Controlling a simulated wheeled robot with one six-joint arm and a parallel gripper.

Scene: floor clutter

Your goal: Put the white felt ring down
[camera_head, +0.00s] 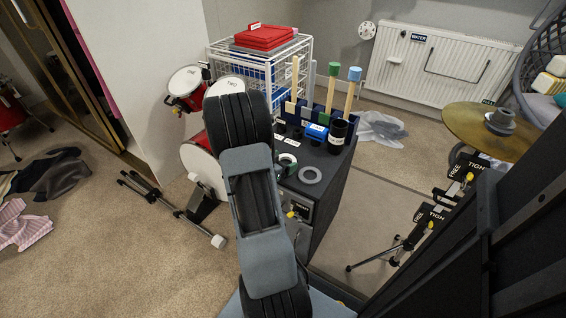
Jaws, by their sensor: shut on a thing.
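A pale grey-white ring (310,175) shows flat at the near edge of the dark cabinet top (327,166). I cannot tell whether it is the white felt ring. A green and white round thing (288,163) is just left of it, partly hidden by my arm. My arm rises through the middle of the view. My gripper is not visible; my arm's links seem to hide it, so I cannot see what it holds.
The cabinet top also bears a blue can (316,132), a black cup (338,133) and upright wooden handles. Red drums (186,88) and a white wire basket (262,62) stand behind. A brass cymbal (478,130) is at right.

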